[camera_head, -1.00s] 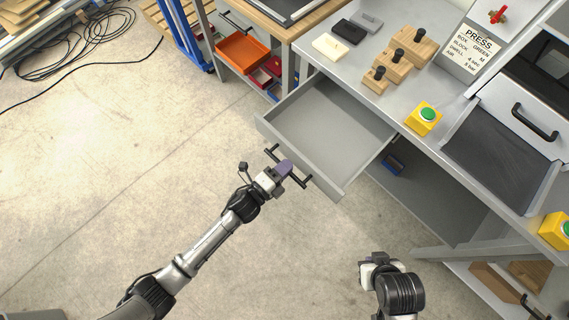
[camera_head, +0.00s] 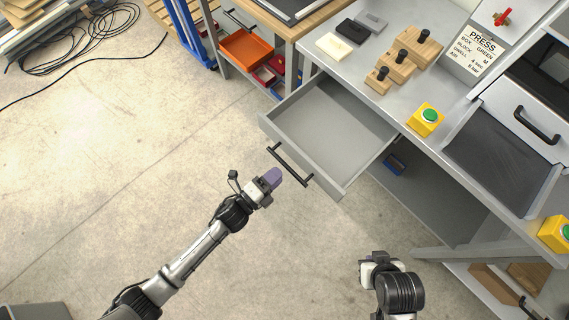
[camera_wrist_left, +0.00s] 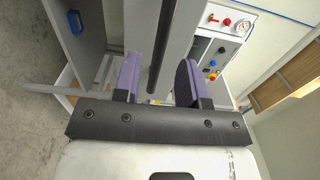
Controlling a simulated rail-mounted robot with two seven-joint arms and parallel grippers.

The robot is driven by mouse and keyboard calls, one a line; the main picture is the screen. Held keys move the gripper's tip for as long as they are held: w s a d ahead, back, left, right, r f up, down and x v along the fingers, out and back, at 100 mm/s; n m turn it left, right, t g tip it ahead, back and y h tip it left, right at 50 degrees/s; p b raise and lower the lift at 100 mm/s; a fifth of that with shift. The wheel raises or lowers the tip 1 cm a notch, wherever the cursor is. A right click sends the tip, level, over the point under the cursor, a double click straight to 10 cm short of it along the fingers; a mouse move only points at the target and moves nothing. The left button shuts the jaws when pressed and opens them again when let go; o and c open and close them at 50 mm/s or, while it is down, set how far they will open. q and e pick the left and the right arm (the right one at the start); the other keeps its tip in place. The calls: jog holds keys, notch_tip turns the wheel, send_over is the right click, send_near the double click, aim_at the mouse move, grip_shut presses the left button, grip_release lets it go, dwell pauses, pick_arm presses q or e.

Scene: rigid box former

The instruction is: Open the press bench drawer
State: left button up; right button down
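The press bench drawer (camera_head: 330,125) is pulled out from under the bench top and looks empty inside. Its dark bar handle (camera_head: 290,166) runs along the drawer front. My left gripper (camera_head: 273,178) is just off the handle on the near side, apart from it in the head view. In the left wrist view its two purple fingers (camera_wrist_left: 158,80) stand apart, with the dark handle bar (camera_wrist_left: 160,45) showing in the space between and beyond them. My right gripper (camera_head: 372,262) is at the lower right over the floor; its fingers are hidden.
The bench top (camera_head: 400,105) carries wooden blocks (camera_head: 398,66), a yellow box with a green button (camera_head: 425,119) and the press panel (camera_head: 480,48). A blue object (camera_head: 394,163) lies on the shelf below. An orange tray (camera_head: 246,48) is at the back.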

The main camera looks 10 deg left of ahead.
pick_arm(q)
jog(key=v, duration=0.8)
jog(key=shift+s+a+p, duration=0.2)
jog(key=shift+s+p, duration=0.1)
jog(key=shift+s, duration=0.05)
